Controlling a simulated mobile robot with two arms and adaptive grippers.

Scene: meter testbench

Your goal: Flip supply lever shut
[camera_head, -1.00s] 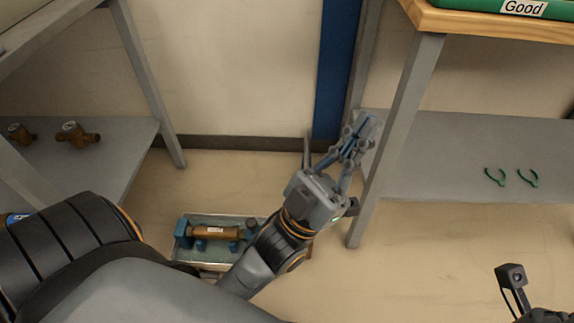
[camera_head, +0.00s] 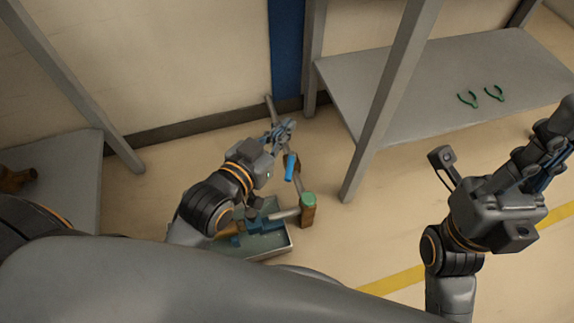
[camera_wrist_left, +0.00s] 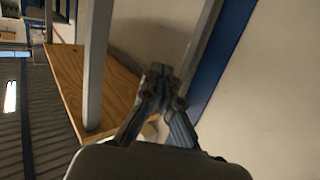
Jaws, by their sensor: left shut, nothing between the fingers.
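A blue lever handle (camera_head: 291,167), probably the supply lever, stands above the floor on a thin pipe in the head view. Beside it is a brown upright fitting with a green top (camera_head: 308,203). A metal tray (camera_head: 270,252) with a blue fixture lies below, partly hidden by my left arm. My left gripper (camera_head: 284,130) is shut and empty, its fingertips a little above and left of the blue handle in the picture. Its closed fingers (camera_wrist_left: 160,75) also show in the left wrist view, with no lever visible there. My right gripper (camera_head: 555,165) is at the right, its fingers partly overlapping.
A grey shelf (camera_head: 420,75) with two green clip-like items (camera_head: 482,97) is at the upper right. Its grey post (camera_head: 385,105) stands right of the lever. Another shelf (camera_head: 75,190) with a brass part is at the left. Open floor lies around the lever.

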